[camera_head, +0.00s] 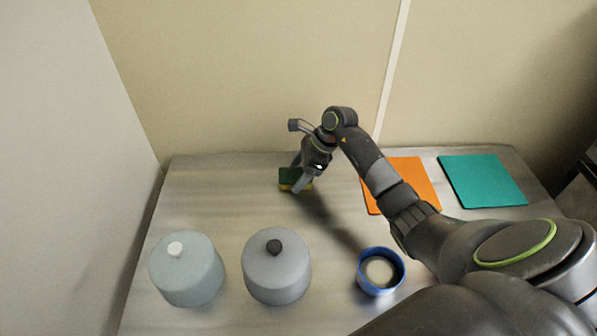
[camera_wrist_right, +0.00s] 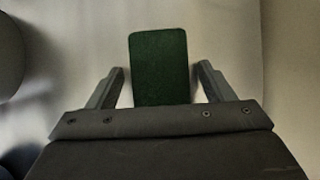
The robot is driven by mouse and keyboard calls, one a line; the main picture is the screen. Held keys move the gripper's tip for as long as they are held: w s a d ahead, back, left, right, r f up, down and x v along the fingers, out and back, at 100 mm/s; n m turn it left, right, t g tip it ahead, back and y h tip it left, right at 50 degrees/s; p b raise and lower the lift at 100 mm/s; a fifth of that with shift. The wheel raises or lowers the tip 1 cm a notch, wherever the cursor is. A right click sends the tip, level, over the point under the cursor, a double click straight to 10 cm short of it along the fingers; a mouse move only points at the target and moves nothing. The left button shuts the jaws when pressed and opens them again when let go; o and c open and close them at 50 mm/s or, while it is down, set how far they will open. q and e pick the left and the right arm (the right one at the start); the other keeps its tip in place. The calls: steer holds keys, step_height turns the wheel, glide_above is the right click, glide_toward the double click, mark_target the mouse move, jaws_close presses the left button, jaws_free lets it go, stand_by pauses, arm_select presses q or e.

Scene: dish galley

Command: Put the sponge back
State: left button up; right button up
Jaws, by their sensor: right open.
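The sponge (camera_head: 288,178), dark green on top and yellow below, lies on the metal counter toward the back. In the right wrist view its green top (camera_wrist_right: 159,62) shows between and beyond the fingertips. My right gripper (camera_head: 301,181) is at the sponge in the head view, partly covering its right side. In the right wrist view the right gripper (camera_wrist_right: 160,82) is open, with a finger on each side of the sponge's near end and a gap on both sides. My left gripper is not in view.
An orange mat (camera_head: 411,178) and a teal mat (camera_head: 482,181) lie at the back right. A pale blue lidded pot (camera_head: 187,275), a grey lidded pot (camera_head: 277,272) and a blue-rimmed round container (camera_head: 364,280) stand in front. A wall (camera_head: 250,80) rises behind the counter.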

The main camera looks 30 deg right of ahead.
steer(key=b+v, duration=0.3)
steer(key=v, duration=0.9)
steer(key=shift+b, duration=0.3)
